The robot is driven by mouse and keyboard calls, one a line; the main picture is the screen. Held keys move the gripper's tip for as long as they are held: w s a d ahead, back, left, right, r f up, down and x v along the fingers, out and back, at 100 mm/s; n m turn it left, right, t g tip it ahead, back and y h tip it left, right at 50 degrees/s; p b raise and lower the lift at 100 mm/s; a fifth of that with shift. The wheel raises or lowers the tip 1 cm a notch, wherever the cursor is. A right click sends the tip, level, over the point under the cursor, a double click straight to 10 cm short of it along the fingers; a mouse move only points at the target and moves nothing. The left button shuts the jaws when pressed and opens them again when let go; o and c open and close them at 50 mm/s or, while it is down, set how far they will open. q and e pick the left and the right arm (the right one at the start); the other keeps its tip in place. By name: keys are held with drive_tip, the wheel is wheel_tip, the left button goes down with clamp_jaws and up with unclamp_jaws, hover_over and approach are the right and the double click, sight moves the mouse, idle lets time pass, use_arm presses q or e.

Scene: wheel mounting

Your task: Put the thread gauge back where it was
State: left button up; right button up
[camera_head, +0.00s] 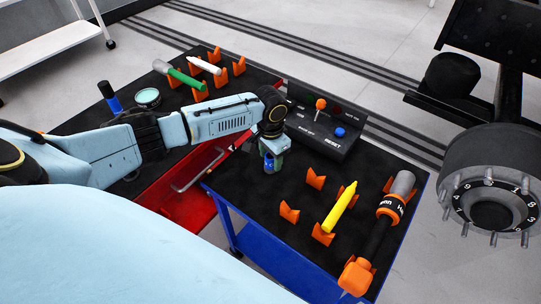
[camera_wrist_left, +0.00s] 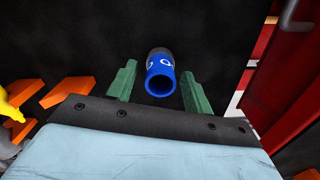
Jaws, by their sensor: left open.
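My left gripper (camera_head: 270,163) reaches over the near black tabletop with its fingers pointing down. In the left wrist view its two green fingers (camera_wrist_left: 160,88) are open. A blue and black cylindrical piece (camera_wrist_left: 160,75) stands between them, with a gap on each side. Only a little blue shows in the head view. A similar blue and black cylinder (camera_head: 109,97) stands on the far left tabletop. A green rod with a grey end (camera_head: 182,76) lies in orange holders there. I cannot tell for certain which piece is the thread gauge. My right gripper is not in view.
A black control box (camera_head: 322,128) with orange and blue knobs stands behind the gripper. A yellow marker (camera_head: 340,207), several orange holders (camera_head: 289,212) and a power tool (camera_head: 381,229) occupy the right side. A red drawer (camera_head: 185,195) is open at left. A wheel hub (camera_head: 490,190) stands at far right.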

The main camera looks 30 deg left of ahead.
use_arm(q)
wheel_tip(320, 180, up, 12)
drive_tip(key=p, duration=0.3)
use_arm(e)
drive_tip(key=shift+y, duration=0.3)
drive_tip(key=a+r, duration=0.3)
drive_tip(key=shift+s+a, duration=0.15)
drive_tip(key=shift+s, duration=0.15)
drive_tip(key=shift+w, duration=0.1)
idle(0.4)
